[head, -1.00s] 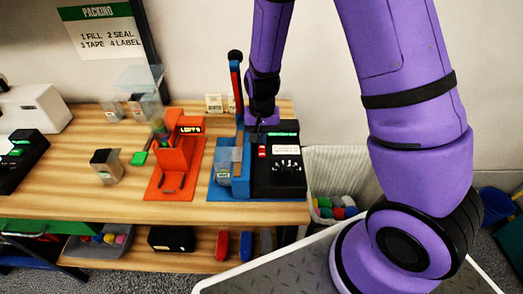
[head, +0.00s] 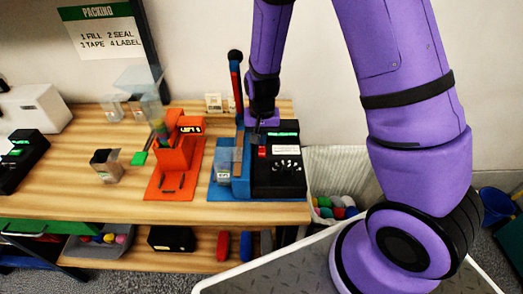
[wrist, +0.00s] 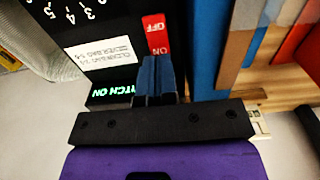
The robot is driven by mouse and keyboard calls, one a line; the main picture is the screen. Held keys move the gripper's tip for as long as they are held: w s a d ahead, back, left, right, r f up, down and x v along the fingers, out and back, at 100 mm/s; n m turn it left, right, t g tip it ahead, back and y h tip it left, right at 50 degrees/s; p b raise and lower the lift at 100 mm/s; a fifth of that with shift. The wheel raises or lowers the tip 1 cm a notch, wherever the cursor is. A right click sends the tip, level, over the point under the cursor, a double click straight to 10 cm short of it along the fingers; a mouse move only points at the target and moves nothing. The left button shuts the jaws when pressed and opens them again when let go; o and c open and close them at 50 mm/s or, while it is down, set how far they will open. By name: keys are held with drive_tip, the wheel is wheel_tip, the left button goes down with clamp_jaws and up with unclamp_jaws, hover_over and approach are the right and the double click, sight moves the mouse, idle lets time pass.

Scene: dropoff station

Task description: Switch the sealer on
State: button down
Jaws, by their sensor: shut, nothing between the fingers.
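The sealer is a black box (head: 278,182) with a blue side part, on a blue base at the right end of the bench. A red switch (wrist: 156,36) marked ON and OFF is on its face, and it also shows in the head view (head: 262,153). A green-lit display (wrist: 110,92) at the sealer's edge reads partly "...TCH ON". In the head view my gripper (head: 261,139) points down at the sealer.
A blue upright (wrist: 208,45) stands close beside my fingers in the wrist view. An orange device (head: 175,158) stands left of the sealer. A bin (head: 345,160) of coloured items is right of the bench. The bench front (head: 100,205) is clear.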

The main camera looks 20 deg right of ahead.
drive_tip(key=shift+f, duration=1)
idle(0.7)
drive_tip(key=shift+r, duration=3.5)
drive_tip(key=shift+r, duration=0.25)
drive_tip(key=s+d+r+n+t, duration=0.1)
drive_tip(key=s+d+r, duration=0.1)
drive_tip(key=s+r, duration=0.45)
drive_tip(key=s+d+r+n+t+y, duration=0.1)
drive_tip(key=s+r, duration=0.2)
drive_tip(key=r, duration=0.7)
drive_tip(key=s+d+r+n+t, duration=0.15)
drive_tip(key=s+r, duration=0.25)
drive_tip(key=r, duration=0.4)
drive_tip(key=s+d+r+t+h, duration=0.1)
drive_tip(key=s+r, duration=0.3)
drive_tip(key=s, duration=0.5)
drive_tip(key=shift+s+d+r+n+t, duration=0.15)
drive_tip(key=shift+s+d+n+t, duration=0.25)
drive_tip(key=shift+d, duration=0.3)
drive_tip(key=shift+w, duration=0.2)
